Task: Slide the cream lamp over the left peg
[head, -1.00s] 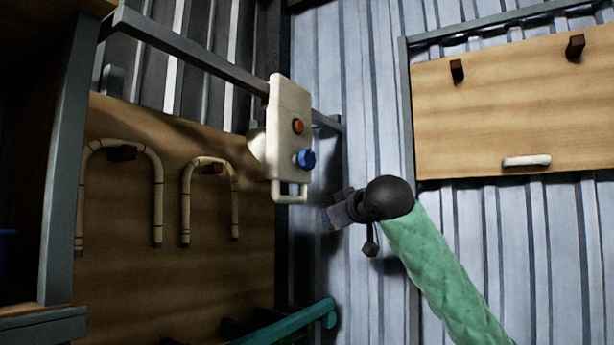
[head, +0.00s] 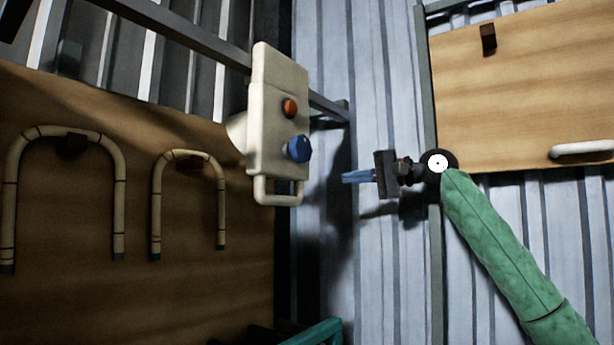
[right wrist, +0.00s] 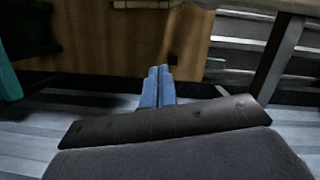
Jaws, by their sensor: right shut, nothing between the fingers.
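A cream lamp (head: 259,120), boxlike with an orange knob, a blue knob and a loop handle at its bottom, hangs at a dark rail in the middle of the head view. My right gripper (head: 346,177) is to the right of its lower part, apart from it, its blue fingers shut and empty, pointing left. In the right wrist view the fingers (right wrist: 158,87) lie together. A dark peg (head: 488,38) sticks out of the wooden board at the upper right; I cannot tell for certain which peg is the left one. My left gripper is out of view.
A wooden board (head: 60,290) at left carries two cane arches (head: 119,200) (head: 157,210) on dark pegs. The right board (head: 530,100) bears a white handle (head: 585,149). A teal bar (head: 318,333) shows at the bottom. Corrugated wall lies behind.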

